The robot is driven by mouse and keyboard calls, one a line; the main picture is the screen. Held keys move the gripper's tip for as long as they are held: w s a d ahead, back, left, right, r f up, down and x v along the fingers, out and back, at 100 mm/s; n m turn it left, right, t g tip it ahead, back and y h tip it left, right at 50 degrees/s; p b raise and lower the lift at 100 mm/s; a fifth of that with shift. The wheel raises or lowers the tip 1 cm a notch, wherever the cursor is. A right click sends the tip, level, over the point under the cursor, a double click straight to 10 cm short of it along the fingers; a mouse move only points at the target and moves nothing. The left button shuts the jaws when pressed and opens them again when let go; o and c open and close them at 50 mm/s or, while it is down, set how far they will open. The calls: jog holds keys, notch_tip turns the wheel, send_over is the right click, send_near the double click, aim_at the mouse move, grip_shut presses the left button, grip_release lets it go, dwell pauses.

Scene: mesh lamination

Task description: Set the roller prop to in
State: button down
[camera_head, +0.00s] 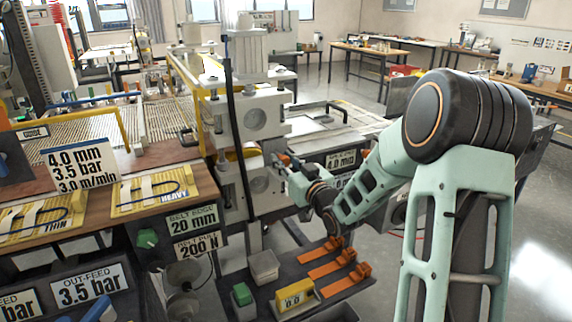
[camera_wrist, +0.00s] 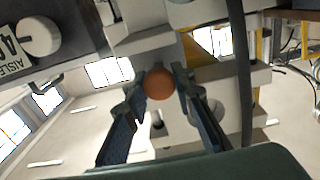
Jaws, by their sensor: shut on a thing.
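An orange round knob (camera_wrist: 158,84), seemingly the roller prop's handle, sits between the two fingertips of my gripper (camera_wrist: 160,78) in the wrist view. My gripper is shut on it, one finger on each side. In the head view my gripper (camera_head: 284,163) is at the right side of the roller stand (camera_head: 252,122), at the gap between its upper and lower grey blocks. Only a bit of orange shows there. The prop's shaft and its in or out position are hidden.
A dark vertical hose (camera_head: 238,130) runs down the stand's front. Below stands a shelf with orange clamps (camera_head: 334,258), a yellow gauge (camera_head: 294,298) and a green-topped block (camera_head: 242,295). A sign board (camera_head: 342,161) is close behind my wrist. Open floor lies to the right.

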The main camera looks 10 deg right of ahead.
jog(key=shift+w+r, duration=0.1)
jog(key=shift+r, duration=0.1)
jog(key=c, duration=1.7)
grip_release()
jog(key=shift+w+a+f, duration=0.1)
jog(key=shift+w+f, duration=0.05)
jog(key=shift+o, duration=0.2)
jog(key=v, duration=1.2)
